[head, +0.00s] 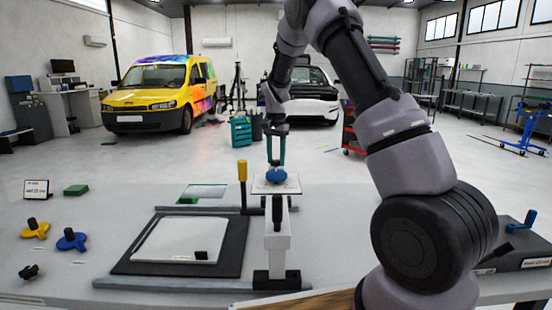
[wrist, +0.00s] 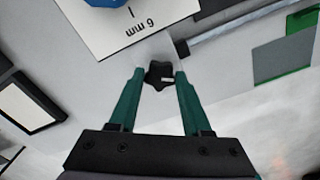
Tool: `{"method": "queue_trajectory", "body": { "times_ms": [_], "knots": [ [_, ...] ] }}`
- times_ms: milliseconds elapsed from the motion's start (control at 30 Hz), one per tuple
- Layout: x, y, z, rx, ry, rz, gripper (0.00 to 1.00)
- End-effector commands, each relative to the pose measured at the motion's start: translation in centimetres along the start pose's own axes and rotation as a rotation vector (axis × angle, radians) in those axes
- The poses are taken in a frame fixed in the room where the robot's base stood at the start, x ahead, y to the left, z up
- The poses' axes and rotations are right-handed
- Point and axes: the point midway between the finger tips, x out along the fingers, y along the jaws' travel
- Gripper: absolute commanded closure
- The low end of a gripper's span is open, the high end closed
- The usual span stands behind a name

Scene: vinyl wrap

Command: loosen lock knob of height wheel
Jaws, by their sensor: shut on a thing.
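The blue height wheel (head: 276,176) sits on a white plate (head: 262,187) at the top of a pale post in the head view. In the wrist view the wheel (wrist: 103,2) is cut off by the top edge, and the plate (wrist: 140,30) reads "6 mm". The black star-shaped lock knob (wrist: 157,74) lies just past the plate's edge, between my teal fingertips. My gripper (wrist: 158,76) is shut on the lock knob. In the head view my gripper (head: 276,158) is just behind the wheel, and I cannot make out the lock knob there.
A yellow-handled lever (head: 242,170) stands left of the post. A black mat (head: 235,250) with a white sheet (head: 170,241) lies at the left. Yellow (head: 35,232) and blue (head: 71,241) knobbed parts lie far left. A grey rail (head: 180,285) runs along the front.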

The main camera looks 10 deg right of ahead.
Motion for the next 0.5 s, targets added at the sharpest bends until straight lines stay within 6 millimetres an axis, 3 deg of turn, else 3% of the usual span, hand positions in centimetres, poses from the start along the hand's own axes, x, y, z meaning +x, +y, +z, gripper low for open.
{"method": "queue_trajectory", "body": {
  "times_ms": [500],
  "knots": [
    [-0.1,-0.01,-0.09,-0.49,0.001,-0.002,1.0]
  ]
}}
